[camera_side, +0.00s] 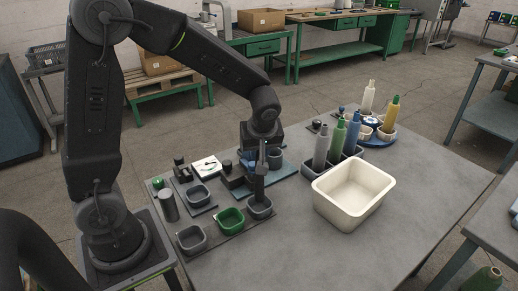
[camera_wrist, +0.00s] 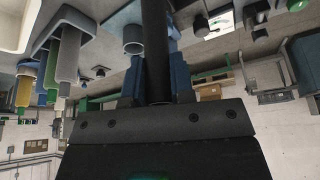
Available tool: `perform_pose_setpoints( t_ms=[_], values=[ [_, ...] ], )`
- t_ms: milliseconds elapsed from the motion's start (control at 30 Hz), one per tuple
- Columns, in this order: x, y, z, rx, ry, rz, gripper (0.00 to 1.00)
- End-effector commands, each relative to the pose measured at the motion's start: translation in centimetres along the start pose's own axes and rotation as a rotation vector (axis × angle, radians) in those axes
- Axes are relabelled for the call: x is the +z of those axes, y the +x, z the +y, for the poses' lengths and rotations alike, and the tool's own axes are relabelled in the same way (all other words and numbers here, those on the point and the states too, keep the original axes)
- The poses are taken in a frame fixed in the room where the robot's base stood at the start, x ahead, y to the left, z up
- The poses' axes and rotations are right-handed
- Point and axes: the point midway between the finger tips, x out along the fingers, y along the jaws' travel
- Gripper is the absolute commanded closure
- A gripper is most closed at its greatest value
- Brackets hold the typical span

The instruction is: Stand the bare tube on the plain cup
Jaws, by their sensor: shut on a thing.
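My gripper (camera_side: 254,160) is shut on a dark bare tube (camera_side: 259,183), which hangs upright below it. In the wrist view the tube (camera_wrist: 157,50) runs between my two blue fingers. In the side view the tube's lower end meets a grey cup (camera_side: 260,208) at the right end of the front row. I cannot tell whether the end is inside that cup or just above it. A green cup (camera_side: 231,222) and another grey cup (camera_side: 191,239) stand to its left. I cannot tell which one is the plain cup.
A cream bin (camera_side: 350,204) stands to the right. Behind it, several wound cones, including a blue one (camera_side: 352,137), stand in a dark rack. A grey cup on a small plate (camera_side: 200,196) and dark fittings crowd the left. The table's front right is clear.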

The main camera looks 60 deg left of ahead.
Motion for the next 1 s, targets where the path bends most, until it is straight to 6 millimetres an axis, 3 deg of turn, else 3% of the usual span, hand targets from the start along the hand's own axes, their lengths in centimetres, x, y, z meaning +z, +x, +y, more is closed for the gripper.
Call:
perform_pose_setpoints(
  t_ms=[467,1000],
  values=[
    [0.1,0.1,0.0,0.0,0.0,0.0,0.99],
    [0.8,2.0,0.0,-0.001,0.001,0.0,0.99]
  ],
)
